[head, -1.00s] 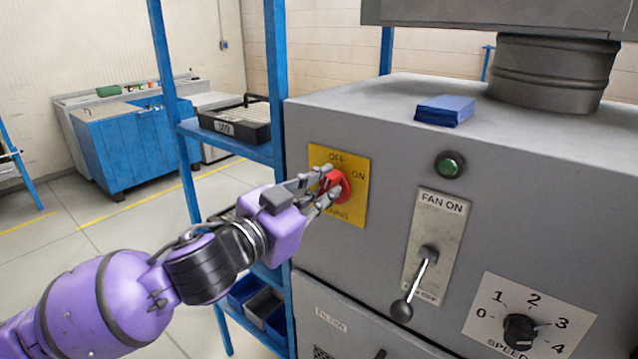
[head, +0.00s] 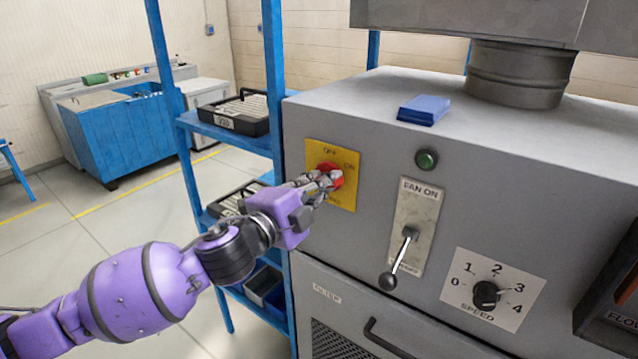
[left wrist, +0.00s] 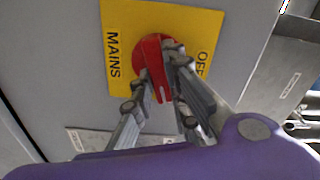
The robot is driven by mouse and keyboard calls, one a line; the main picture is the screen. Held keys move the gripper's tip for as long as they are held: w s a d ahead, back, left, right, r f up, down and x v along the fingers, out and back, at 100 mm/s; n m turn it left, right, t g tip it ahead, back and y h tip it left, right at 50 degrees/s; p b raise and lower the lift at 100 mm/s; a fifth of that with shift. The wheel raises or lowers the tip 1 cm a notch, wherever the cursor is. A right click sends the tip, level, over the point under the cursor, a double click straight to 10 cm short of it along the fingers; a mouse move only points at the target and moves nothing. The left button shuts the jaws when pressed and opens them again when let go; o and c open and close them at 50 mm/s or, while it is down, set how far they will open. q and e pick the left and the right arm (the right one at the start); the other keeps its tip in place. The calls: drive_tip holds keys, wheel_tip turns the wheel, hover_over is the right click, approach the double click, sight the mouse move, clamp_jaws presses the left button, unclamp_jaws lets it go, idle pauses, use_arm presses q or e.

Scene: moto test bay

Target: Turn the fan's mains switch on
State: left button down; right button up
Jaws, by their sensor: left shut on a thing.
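The mains switch is a red rotary knob (head: 335,177) on a yellow plate (head: 347,196) on the grey cabinet's front. The plate reads OFF at the top and ON at the right. My left gripper (head: 322,184) is shut on the red knob, its fingers partly covering it. In the left wrist view the fingers (left wrist: 160,72) sit on both sides of the red knob (left wrist: 151,50); its bar runs up and down the picture, with OFF to its right and MAINS to its left. ON is hidden there. I cannot tell surely which mark the knob points to. My right gripper is out of view.
Right of the plate are a green round lamp (head: 427,159), the fan lever (head: 403,258) tilted down, and a speed dial (head: 486,293). A blue block (head: 424,109) lies on the cabinet top. A blue rack (head: 277,90) with trays stands close on the left.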

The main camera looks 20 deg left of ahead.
use_arm(q)
drive_tip(key=shift+f+m, duration=0.15)
drive_tip(key=shift+m, duration=1.55)
drive_tip(key=c, duration=1.7)
unclamp_jaws()
drive_tip(key=v, duration=1.2)
